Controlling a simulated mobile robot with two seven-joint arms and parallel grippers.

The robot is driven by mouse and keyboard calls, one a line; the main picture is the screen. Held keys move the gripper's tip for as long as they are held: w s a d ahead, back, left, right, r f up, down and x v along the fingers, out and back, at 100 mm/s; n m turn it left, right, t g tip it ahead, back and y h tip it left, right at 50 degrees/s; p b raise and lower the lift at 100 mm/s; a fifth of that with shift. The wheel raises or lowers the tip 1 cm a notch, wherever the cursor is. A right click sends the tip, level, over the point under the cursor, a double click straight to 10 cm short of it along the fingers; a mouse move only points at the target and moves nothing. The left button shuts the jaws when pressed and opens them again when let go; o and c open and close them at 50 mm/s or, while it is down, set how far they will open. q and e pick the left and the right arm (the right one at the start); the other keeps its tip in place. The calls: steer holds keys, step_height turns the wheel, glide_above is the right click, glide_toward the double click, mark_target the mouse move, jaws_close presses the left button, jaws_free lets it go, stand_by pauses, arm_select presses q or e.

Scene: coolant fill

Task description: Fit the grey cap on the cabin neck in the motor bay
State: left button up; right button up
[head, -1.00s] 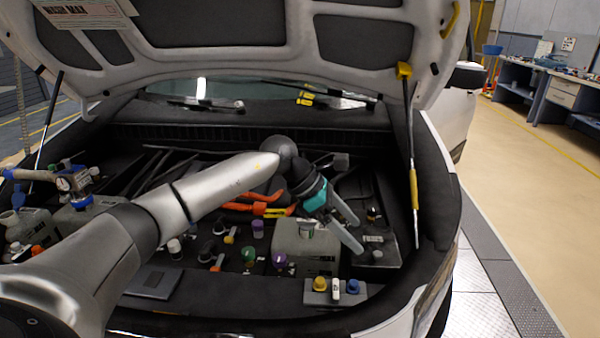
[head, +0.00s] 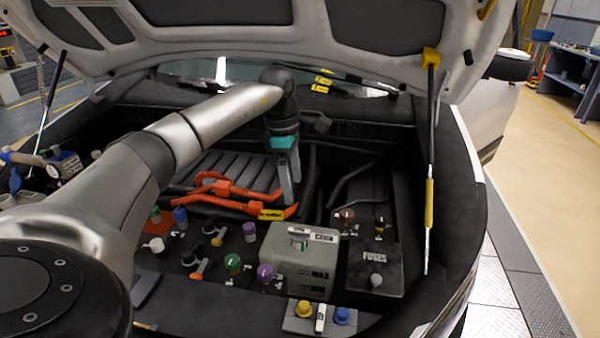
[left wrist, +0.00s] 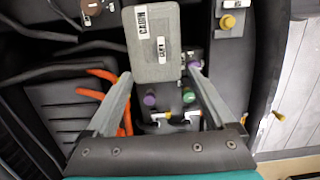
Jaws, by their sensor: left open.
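The grey tank (head: 305,262) in the motor bay has a CABIN label on top; it also shows in the left wrist view (left wrist: 153,70). A small grey cap (head: 298,236) with a white label appears to sit on the tank's top, at the cabin neck. I cannot tell how firmly it is seated, and the neck itself is hidden. My left gripper (head: 288,200) points down behind the tank, beside the orange cables. Its fingers are apart and empty; in the left wrist view (left wrist: 160,76) they straddle the tank's near end in the picture. My right gripper is not in view.
Orange cables (head: 235,195) lie left of the gripper. Purple (head: 265,272) and green (head: 233,263) caps stand left of the tank. A fuse box (head: 375,262) stands to its right. A holder with yellow and blue knobs (head: 320,318) is in front. The raised hood (head: 290,55) hangs above.

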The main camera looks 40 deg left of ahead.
arm_select(q)
glide_above(299, 229)
steer(key=f, duration=0.3)
steer(key=s+f, duration=0.1)
steer(key=f, duration=0.1)
steer(key=shift+a, duration=0.4)
steer(key=f, duration=0.5)
steer(key=d+f, duration=0.1)
steer(key=f, duration=0.2)
steer(key=shift+w+f+b, duration=0.1)
steer(key=shift+w+b, duration=0.3)
steer(key=shift+f, duration=0.45)
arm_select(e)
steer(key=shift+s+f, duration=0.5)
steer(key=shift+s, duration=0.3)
arm_select(q)
steer(key=c, duration=1.3)
steer(key=o, duration=0.7)
steer(key=c, duration=0.5)
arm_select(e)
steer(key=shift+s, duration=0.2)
arm_select(q)
steer(key=shift+f+b, duration=0.1)
steer(key=shift+b, duration=0.2)
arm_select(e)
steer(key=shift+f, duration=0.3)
